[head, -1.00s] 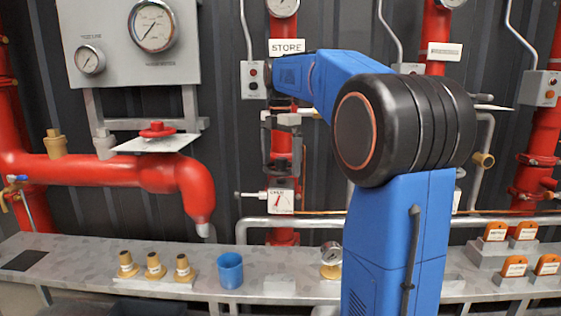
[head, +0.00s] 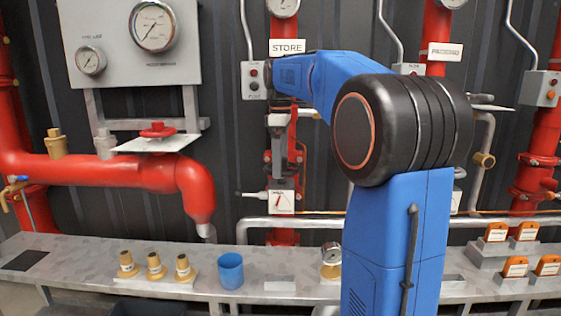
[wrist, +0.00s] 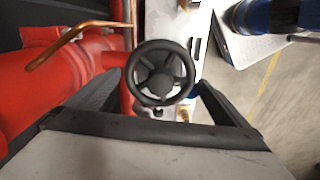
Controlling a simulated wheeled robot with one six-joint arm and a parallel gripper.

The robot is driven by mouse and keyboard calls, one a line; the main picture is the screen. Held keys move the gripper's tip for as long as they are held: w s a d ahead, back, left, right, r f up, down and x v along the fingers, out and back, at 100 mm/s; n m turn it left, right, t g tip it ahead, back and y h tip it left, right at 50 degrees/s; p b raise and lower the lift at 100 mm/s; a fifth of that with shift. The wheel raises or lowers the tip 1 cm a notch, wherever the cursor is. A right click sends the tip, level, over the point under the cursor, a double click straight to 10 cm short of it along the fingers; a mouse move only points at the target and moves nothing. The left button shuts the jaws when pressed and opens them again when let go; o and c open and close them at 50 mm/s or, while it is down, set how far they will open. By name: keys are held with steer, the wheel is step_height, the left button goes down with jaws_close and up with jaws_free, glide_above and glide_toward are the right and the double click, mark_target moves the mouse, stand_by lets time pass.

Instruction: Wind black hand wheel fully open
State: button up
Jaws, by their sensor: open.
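The black hand wheel (wrist: 160,72) shows in the wrist view as a spoked round wheel, seen face-on. My gripper (wrist: 162,86) is open, with one dark finger at the wheel's left and one at its right. I cannot tell whether either finger touches the rim. In the head view my gripper (head: 280,178) points down in front of the STORE pipe, seen nearly edge-on. The wheel cannot be made out there. A white indicator plate with a red needle (head: 281,201) sits just below the gripper.
A red pipe with a red hand wheel (head: 157,130) is at the left. The bench (head: 110,250) below holds brass fittings (head: 154,265), a blue cup (head: 230,270) and orange-topped blocks (head: 515,266). A copper rod (wrist: 75,42) runs left of the wheel in the wrist view.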

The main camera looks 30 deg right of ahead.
steer(key=m, duration=0.5)
steer(key=shift+d+m, duration=0.1)
steer(key=shift+m, duration=0.3)
steer(key=c, duration=1.1)
steer(key=n, duration=0.3)
steer(key=shift+n, duration=0.4)
steer(key=n, duration=0.3)
steer(key=shift+n, duration=0.7)
